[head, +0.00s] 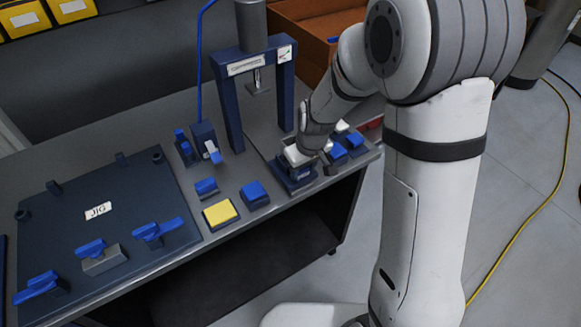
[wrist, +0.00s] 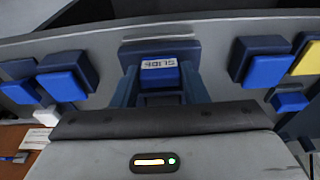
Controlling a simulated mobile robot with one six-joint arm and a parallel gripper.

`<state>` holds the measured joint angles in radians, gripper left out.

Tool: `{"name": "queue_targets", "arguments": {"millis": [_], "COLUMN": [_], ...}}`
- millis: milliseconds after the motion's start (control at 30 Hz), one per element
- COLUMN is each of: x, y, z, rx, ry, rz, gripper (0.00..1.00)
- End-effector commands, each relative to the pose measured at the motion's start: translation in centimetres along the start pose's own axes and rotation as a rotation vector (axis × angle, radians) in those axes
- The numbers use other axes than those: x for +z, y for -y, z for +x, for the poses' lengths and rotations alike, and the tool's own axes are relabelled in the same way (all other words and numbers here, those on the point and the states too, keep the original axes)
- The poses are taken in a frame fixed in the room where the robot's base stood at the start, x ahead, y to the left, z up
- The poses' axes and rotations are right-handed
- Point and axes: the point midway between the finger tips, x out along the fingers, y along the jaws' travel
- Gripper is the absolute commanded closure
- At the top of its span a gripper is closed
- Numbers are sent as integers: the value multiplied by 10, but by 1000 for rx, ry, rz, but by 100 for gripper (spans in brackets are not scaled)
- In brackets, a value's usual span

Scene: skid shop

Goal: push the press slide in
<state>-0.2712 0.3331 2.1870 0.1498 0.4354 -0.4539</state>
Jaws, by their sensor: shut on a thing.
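The press (head: 230,100) is a dark blue frame at the back of the bench, with a grey ram in its middle. The press slide (head: 296,179) is a dark blue block low in front of the press, near the bench's front edge. In the wrist view the slide (wrist: 159,73) shows its white label, upside down, between two blue side pieces. My gripper (head: 298,158) is down at the slide and shut on it. The fingertips and their contact are mostly hidden by my gripper's body and arm.
Blue blocks (head: 254,193) and a yellow block (head: 220,214) stand left of the slide; more blue blocks (head: 338,154) stand to its right. A jig plate (head: 120,190) with blue clamps fills the left bench. An orange-brown box (head: 310,40) is behind the press.

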Motion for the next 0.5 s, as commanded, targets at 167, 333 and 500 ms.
{"name": "queue_targets", "arguments": {"millis": [167, 333, 500], "x": [0, -1, -12], "y": [1, 1, 1], "z": [0, 0, 3], "rx": [-1, -1, -2], "ry": [1, 1, 1], "rz": [0, -1, 0], "gripper": [76, 76, 76]}}
